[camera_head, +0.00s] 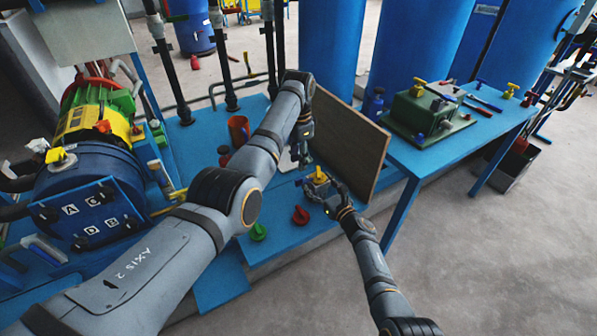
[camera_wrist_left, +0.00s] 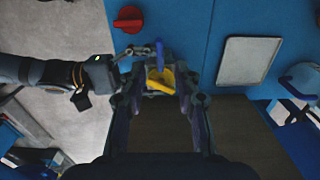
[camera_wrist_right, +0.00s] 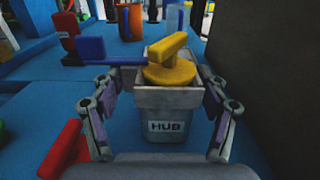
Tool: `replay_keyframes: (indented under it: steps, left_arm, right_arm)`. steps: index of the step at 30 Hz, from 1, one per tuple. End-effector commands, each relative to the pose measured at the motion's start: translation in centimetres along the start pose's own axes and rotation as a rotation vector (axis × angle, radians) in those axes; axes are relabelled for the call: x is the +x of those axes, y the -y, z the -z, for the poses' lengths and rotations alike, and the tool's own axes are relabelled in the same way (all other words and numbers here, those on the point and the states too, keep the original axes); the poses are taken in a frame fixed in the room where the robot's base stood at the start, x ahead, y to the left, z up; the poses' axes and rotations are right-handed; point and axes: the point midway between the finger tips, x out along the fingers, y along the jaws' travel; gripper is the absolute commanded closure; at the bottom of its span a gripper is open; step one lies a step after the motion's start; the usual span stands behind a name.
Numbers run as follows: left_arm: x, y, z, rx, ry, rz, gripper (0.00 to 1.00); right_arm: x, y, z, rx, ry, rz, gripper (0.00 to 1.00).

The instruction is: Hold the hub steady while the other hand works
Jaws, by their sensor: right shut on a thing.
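The hub (camera_wrist_right: 167,126) is a grey square block marked HUB, upright on the blue bench. A yellow cap with a raised bar handle (camera_wrist_right: 170,62) sits on its top, and a blue-ended rod (camera_wrist_right: 90,50) reaches out from beside the cap. In the head view the yellow cap (camera_head: 318,177) shows near the bench's front edge. My right gripper (camera_head: 334,203) is shut on the hub, a finger on each side in the right wrist view. My left gripper (camera_head: 300,158) is over the hub from above. Its fingers (camera_wrist_left: 160,103) are apart, with the yellow handle showing between them; contact is unclear.
A brown board (camera_head: 345,140) stands upright close to the right of the hub. A red knob (camera_head: 300,214) and a green knob (camera_head: 258,232) lie on the bench. A grey plate (camera_wrist_left: 248,62) lies nearby. A blue side table (camera_head: 425,160) carries a green box.

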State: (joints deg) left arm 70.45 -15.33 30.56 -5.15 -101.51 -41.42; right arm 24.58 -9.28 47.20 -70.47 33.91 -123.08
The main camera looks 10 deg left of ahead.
Motion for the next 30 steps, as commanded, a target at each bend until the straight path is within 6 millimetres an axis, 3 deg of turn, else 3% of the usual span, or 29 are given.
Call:
replay_keyframes:
  steps: [3, 7, 20, 21, 26, 30]
  left_arm:
    - [-2.5, 0.1, 0.1, 0.000, -0.002, 0.002, 0.68]
    - [-3.9, 0.0, 0.0, 0.000, -0.002, 0.001, 0.68]
    - [-4.4, 0.0, 0.0, -0.001, -0.001, 0.000, 0.68]
    - [-4.4, 0.0, 0.0, -0.001, -0.001, 0.000, 0.68]
    - [-4.4, 0.0, 0.0, -0.001, 0.000, 0.000, 0.68]
    - [-4.4, 0.0, 0.0, -0.001, -0.001, 0.000, 0.68]
  right_arm:
    - [0.0, 0.0, 0.0, 0.000, 0.000, 0.000, 0.75]
    - [0.0, 0.0, 0.0, 0.000, 0.000, 0.000, 0.75]
    - [0.0, 0.0, 0.0, 0.000, 0.000, 0.000, 0.75]
    - [0.0, 0.0, 0.0, 0.000, 0.000, 0.000, 0.22]
    - [0.0, 0.0, 0.0, 0.000, 0.000, 0.000, 0.00]
    - [0.0, 0.0, 0.0, 0.000, 0.000, 0.000, 0.00]
